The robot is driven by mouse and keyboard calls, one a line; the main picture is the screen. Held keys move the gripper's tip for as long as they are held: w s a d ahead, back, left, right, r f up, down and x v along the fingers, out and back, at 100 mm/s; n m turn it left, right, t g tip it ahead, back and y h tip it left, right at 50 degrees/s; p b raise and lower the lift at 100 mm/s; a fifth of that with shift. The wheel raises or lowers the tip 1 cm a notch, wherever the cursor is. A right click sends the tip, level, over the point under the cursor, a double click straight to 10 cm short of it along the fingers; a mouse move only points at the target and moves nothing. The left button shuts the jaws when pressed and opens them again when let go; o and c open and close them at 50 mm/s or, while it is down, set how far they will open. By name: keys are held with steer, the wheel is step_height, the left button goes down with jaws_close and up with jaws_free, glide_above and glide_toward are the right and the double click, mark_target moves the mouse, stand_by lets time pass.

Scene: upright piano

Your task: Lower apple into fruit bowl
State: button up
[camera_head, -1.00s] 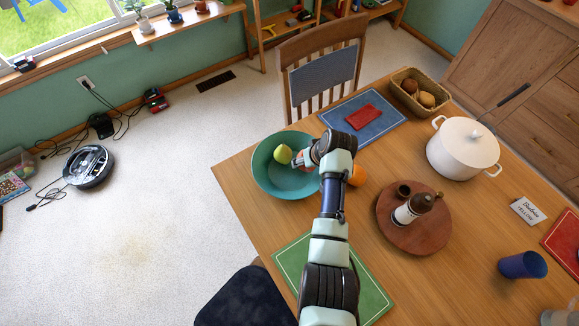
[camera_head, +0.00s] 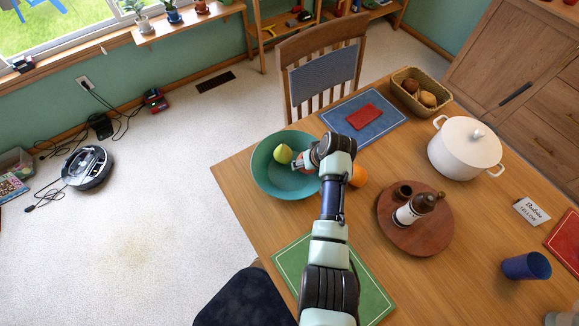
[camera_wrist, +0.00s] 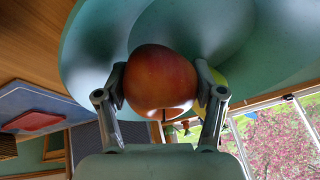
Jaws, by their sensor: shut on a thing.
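A red apple (camera_wrist: 161,80) is held between the two fingers of my gripper (camera_wrist: 162,92) in the wrist view. In the head view my gripper (camera_head: 305,161) is over the right side of the teal fruit bowl (camera_head: 262,176), and my arm mostly hides the apple there. The bowl also fills the wrist view behind the apple (camera_wrist: 95,45). A yellow-green fruit (camera_head: 283,154) is in the bowl, left of my gripper. I cannot tell whether the held apple touches the bowl.
An orange fruit (camera_head: 358,176) lies on the table just right of my wrist. A blue placemat (camera_head: 385,128) with a red item (camera_head: 362,117) lies behind. A round wooden board (camera_head: 405,236) with a bottle and cup stands to the right, near a white pot (camera_head: 462,155).

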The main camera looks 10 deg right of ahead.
steer(key=shift+f, duration=0.1)
steer(key=o, duration=1.3)
steer(key=shift+o, duration=0.2)
steer(key=v, duration=1.2)
